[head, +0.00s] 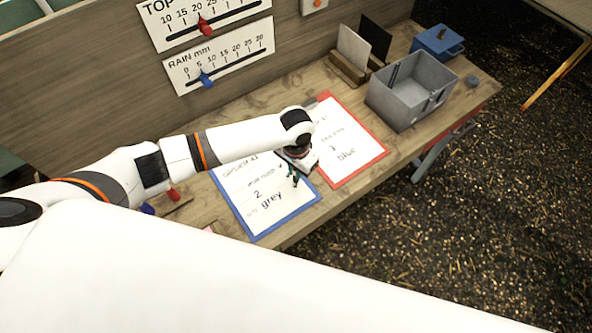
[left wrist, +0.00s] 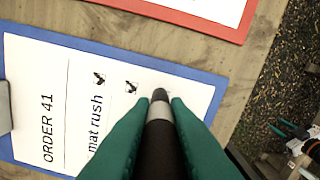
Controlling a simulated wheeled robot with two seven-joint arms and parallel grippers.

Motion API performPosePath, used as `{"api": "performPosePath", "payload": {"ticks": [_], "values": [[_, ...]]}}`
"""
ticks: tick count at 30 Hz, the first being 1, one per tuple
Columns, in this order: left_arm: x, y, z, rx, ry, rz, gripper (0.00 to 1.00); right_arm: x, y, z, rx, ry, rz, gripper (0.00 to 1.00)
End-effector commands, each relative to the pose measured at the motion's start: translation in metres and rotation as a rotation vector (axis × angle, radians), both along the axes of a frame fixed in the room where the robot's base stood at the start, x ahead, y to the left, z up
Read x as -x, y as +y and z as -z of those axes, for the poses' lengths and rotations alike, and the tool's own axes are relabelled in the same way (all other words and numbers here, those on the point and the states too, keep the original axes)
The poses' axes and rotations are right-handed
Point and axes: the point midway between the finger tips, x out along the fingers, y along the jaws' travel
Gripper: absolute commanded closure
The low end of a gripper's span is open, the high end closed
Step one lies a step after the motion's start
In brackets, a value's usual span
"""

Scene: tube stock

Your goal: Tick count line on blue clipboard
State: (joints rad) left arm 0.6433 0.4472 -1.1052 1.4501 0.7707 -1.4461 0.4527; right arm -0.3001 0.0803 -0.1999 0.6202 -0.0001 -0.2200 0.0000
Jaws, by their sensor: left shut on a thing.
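The blue clipboard (head: 287,220) lies on the bench with a white sheet that shows a 2 and the word grey. In the left wrist view, the blue clipboard (left wrist: 120,52) has a sheet reading ORDER 41 and mat rush, with two boxes bearing dark ticks. My left gripper (head: 293,178) is over the sheet's right part, shut on a dark pen (left wrist: 160,125) with a grey collar and black tip. The tip is over the sheet beside the second ticked box; I cannot tell whether it touches. My right gripper (left wrist: 284,130) shows small at the wrist view's right edge, its jaws unclear.
A red clipboard (head: 372,157) lies just right of the blue one. Behind it stand a grey bin (head: 402,101), a blue box (head: 437,42) and upright cards (head: 353,48). A rain scale (head: 222,62) hangs on the wall. The bench's front edge is close to the clipboards.

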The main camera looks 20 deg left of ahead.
Motion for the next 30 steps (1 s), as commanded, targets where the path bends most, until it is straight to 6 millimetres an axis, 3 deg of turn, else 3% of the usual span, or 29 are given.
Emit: {"api": "performPosePath", "payload": {"ticks": [30], "values": [[-0.0013,-0.0001,0.0000,0.000,-0.001,0.001,1.00,0.0001,0.0000,-0.0075,0.000,0.000,0.000,0.64]]}}
